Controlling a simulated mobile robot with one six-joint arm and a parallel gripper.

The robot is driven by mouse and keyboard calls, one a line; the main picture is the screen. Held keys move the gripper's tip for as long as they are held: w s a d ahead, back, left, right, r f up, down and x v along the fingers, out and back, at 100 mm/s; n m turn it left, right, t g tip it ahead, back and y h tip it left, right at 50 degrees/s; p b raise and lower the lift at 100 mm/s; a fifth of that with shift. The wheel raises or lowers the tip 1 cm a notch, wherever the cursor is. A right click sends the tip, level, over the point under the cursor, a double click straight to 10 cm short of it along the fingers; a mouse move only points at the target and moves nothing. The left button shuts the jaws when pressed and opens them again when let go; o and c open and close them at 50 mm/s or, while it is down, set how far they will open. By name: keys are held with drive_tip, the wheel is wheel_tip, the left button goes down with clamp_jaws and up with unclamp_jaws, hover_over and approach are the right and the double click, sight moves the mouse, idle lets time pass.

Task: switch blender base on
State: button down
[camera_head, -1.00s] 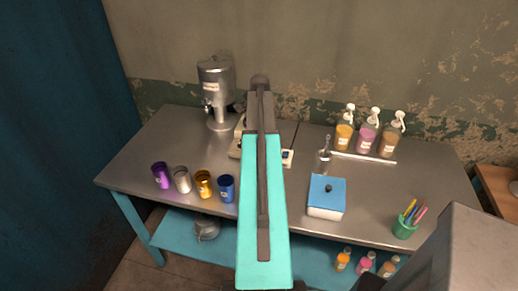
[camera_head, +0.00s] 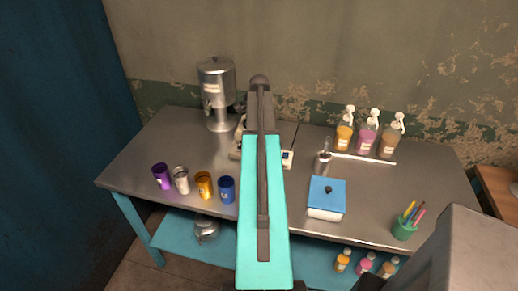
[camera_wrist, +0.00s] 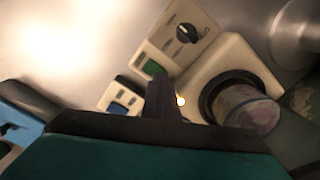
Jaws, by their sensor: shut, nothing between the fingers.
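The cream blender base (camera_wrist: 203,70) is in the wrist view, with a round dark seat and a clear jar (camera_wrist: 250,112) holding something pinkish. In the head view my arm hides most of it; a cream edge (camera_head: 239,141) shows left of the arm. My gripper (camera_wrist: 160,92) is shut and empty, its dark fingers over the base's near edge. Whether they touch it I cannot tell. A small bright spot (camera_wrist: 181,101) shows just right of the fingers. A cream panel with a black knob (camera_wrist: 187,33) and a green switch (camera_wrist: 152,68) lies beyond the fingertips.
A smaller cream unit with a blue button (camera_wrist: 119,108) is left of the fingers. On the metal table (camera_head: 270,215) stand several cups (camera_head: 204,185), a dispenser (camera_head: 216,92), a blue-lidded box (camera_head: 326,196), pump bottles (camera_head: 367,135) and a green pen cup (camera_head: 404,228).

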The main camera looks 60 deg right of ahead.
wheel_tip(320, 180, up, 6)
drive_tip(key=p, duration=0.3)
idle(0.7)
idle(0.4)
